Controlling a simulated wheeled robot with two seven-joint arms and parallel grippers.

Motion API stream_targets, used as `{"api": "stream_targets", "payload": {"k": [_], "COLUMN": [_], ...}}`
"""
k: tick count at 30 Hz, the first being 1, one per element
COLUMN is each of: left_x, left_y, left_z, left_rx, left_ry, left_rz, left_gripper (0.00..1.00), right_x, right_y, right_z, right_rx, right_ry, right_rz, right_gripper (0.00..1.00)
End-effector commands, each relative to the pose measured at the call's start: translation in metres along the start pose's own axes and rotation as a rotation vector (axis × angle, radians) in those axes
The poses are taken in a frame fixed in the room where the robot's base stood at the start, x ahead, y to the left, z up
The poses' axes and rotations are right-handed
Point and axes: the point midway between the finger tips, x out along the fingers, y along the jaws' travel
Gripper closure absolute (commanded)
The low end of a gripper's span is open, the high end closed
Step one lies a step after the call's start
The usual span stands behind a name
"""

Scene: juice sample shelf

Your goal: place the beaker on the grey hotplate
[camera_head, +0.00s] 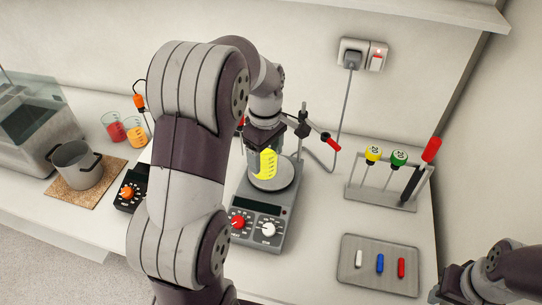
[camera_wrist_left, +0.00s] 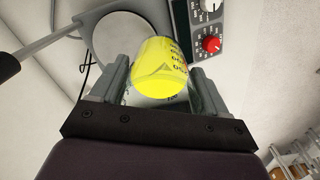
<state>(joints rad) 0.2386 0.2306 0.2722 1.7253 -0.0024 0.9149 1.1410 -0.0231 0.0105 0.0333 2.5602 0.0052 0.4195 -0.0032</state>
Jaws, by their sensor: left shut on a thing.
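The beaker (camera_head: 263,164) holds yellow liquid and has dark markings. My left gripper (camera_head: 264,142) is shut on it from above, and the arm hides part of the view. The grey hotplate (camera_head: 262,208) has a round light plate on top, with a red and a white knob in front. The beaker appears over this plate; I cannot tell whether its base touches. In the left wrist view the beaker (camera_wrist_left: 160,68) sits between both fingers, with the round plate (camera_wrist_left: 112,38) partly behind it. My right gripper (camera_head: 452,287) is at the bottom right corner, its jaws unclear.
A stand with a red-tipped clamp (camera_head: 320,137) rises behind the hotplate. A rack (camera_head: 385,197) with coloured-topped tools and a tray (camera_head: 365,284) with small bars lie right. At left are a dark device (camera_head: 127,195), a pot (camera_head: 76,167) and red and orange beakers (camera_head: 113,128).

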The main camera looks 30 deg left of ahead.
Motion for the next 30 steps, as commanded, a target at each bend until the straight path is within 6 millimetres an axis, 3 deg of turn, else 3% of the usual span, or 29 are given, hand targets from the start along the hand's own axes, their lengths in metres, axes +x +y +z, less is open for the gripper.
{"api": "stream_targets", "payload": {"k": [6,12,22,30], "left_x": [0.021,0.038,0.079,0.083], "left_y": [0.038,0.059,0.062,0.062], "left_z": [-0.02,-0.032,-0.033,-0.033], "left_rx": [0.002,0.002,0.003,0.003], "left_ry": [0.0,0.0,0.0,0.001], "left_rz": [-0.001,0.0,0.0,0.002], "left_gripper": [0.65,0.65,0.65,0.65], "right_x": [-0.019,-0.025,-0.042,-0.039], "right_y": [0.0,0.0,0.0,0.0], "right_z": [-0.002,-0.003,-0.005,-0.005], "right_rx": [0.0,0.0,0.0,0.0], "right_ry": [0.0,0.0,0.0,0.0], "right_rz": [0.0,0.0,0.0,0.0], "right_gripper": [0.57,0.57,0.57,0.57]}}
